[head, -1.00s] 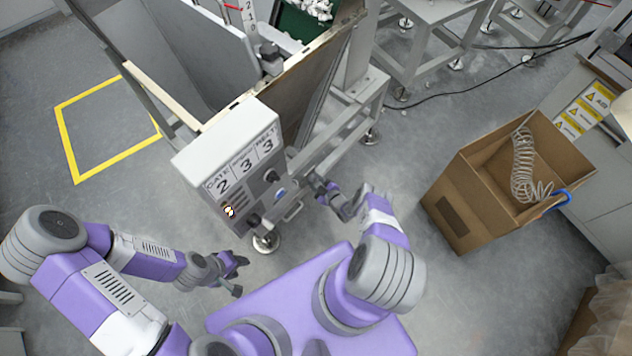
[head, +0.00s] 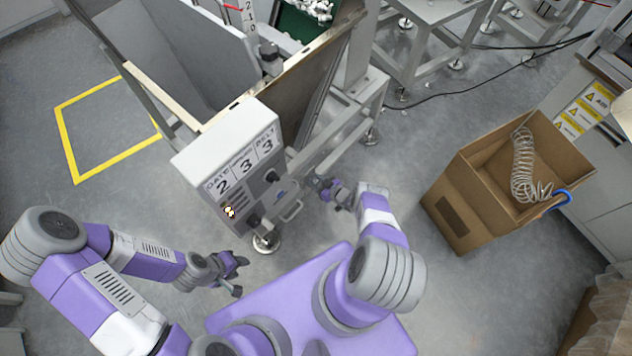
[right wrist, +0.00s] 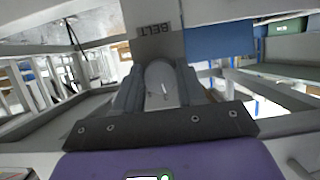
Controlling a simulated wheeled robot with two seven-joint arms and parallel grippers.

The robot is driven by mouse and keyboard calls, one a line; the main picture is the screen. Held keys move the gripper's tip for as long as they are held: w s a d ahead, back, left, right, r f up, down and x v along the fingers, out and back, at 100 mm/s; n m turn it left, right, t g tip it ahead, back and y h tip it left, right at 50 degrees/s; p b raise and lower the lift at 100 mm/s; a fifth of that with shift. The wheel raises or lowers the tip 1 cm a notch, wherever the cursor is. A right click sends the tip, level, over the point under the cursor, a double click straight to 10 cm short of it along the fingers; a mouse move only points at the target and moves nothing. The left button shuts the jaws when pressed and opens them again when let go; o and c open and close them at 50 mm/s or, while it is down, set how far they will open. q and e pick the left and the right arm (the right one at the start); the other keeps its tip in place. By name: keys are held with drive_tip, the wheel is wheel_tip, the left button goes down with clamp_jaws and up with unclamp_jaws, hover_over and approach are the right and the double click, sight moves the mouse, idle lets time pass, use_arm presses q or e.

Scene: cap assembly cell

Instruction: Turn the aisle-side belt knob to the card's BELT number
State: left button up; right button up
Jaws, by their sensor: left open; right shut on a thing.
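The pale control box (head: 222,142) carries a card (head: 243,167) that reads GATE 2, a middle 3 and BELT 3. Dark knobs (head: 253,219) show on its face. My right gripper (head: 320,184) is to the right of the box in the head view. The number the knob points to cannot be read. My left gripper (head: 238,276) is open and empty, low in front of the box.
A metal handle (head: 292,211) sticks out near the box's lower right. A cardboard box (head: 455,205) with a coiled hose (head: 522,165) stands on the right. A yellow floor square (head: 65,140) is at the left. Grey floor between is clear.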

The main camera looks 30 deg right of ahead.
drive_tip(key=shift+m+y, duration=0.5)
drive_tip(key=shift+m, duration=0.1)
drive_tip(key=o, duration=1.1)
drive_tip(key=shift+c, duration=0.2)
drive_tip(key=p+v, duration=0.3)
drive_tip(key=v, duration=0.4)
drive_tip(key=shift+s+r, duration=0.15)
drive_tip(key=shift+s, duration=0.1)
